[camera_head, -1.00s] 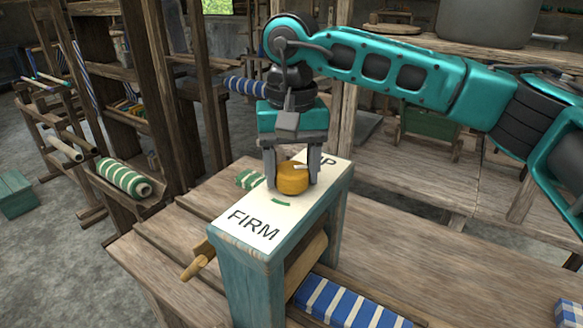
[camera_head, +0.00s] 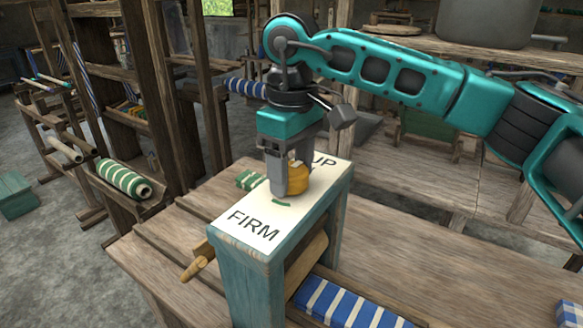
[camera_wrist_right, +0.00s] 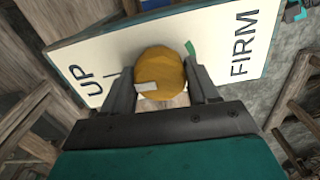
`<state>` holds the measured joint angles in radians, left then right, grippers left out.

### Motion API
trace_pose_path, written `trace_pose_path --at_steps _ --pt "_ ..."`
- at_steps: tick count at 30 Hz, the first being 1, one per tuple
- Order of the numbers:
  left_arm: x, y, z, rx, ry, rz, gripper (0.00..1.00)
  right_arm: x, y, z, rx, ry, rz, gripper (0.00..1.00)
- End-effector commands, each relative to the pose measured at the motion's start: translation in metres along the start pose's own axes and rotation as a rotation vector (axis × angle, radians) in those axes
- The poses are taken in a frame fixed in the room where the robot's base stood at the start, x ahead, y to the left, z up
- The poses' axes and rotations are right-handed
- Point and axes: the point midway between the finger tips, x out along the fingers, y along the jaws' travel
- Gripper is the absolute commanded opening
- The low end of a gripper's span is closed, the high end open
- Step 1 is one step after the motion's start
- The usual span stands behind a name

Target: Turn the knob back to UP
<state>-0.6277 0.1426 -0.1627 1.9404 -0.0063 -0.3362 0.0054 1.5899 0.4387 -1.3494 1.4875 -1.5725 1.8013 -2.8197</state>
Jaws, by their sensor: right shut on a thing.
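The yellow round knob (camera_head: 299,178) sits on a white label plate (camera_head: 255,225) on top of a teal wooden box. The plate reads UP at the far end and FIRM at the near end. My right gripper (camera_head: 289,180) is shut on the knob, with a finger in front of it. In the right wrist view the knob (camera_wrist_right: 160,74) lies between the two fingers, and its pale pointer mark (camera_wrist_right: 147,86) faces the UP side, near a thin black line. A green mark (camera_wrist_right: 190,49) lies toward FIRM. My left gripper is not in view.
The box (camera_head: 245,280) stands on a wooden bench (camera_head: 400,255). A wooden handle (camera_head: 195,268) sticks out at its left, and blue-and-white striped cloth (camera_head: 345,305) lies at its right. Loom frames stand at the left.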

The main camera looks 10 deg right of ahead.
Motion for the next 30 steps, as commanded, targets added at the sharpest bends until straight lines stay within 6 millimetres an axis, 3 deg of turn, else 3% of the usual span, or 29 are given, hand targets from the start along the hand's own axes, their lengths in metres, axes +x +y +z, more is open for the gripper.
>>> trace_pose_path --at_steps 20,21,28,30 --pt "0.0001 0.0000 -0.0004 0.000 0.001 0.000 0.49 -0.0011 0.0001 -0.0002 -0.072 0.002 0.001 0.29" --pt "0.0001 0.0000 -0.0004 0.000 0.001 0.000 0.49 -0.0011 0.0001 -0.0002 -0.072 0.002 0.001 0.60" --pt "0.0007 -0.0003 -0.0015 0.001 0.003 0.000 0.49 -0.0007 0.0000 -0.0001 -0.070 0.001 0.000 0.82" --pt "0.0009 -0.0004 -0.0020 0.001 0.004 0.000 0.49 -0.0005 0.0000 -0.0001 -0.070 0.001 0.000 0.82"
